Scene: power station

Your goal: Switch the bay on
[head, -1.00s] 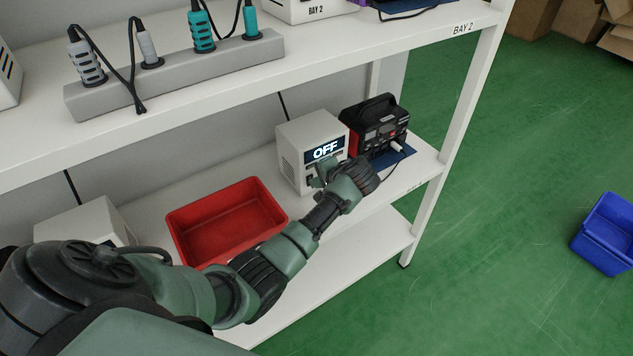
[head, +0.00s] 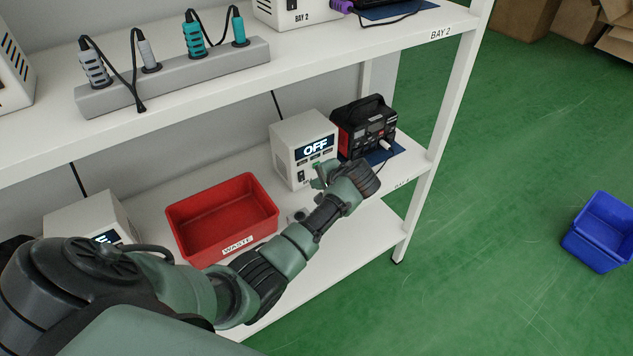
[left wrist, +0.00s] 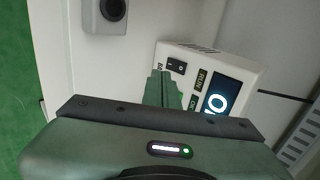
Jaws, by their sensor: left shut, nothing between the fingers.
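A white power unit (head: 291,167) with a lit display reading OFF (head: 314,148) stands on the lower shelf. Its front also shows in the left wrist view (left wrist: 228,67), with a black rocker switch (left wrist: 176,66) and the display (left wrist: 217,99) turned sideways. My left gripper (head: 318,178) is shut and empty, just in front of the unit's lower front. In the left wrist view its closed fingertips (left wrist: 161,76) point at the front near the switch. I cannot tell whether they touch it. My right gripper is not in view.
A red WASTE bin (head: 237,245) sits left of the unit, and a black and red device (head: 364,128) right of it. A grey box with a round black part (left wrist: 105,15) is near the gripper. A power strip (head: 180,75) lies on the upper shelf. A blue bin (head: 600,232) stands on the floor.

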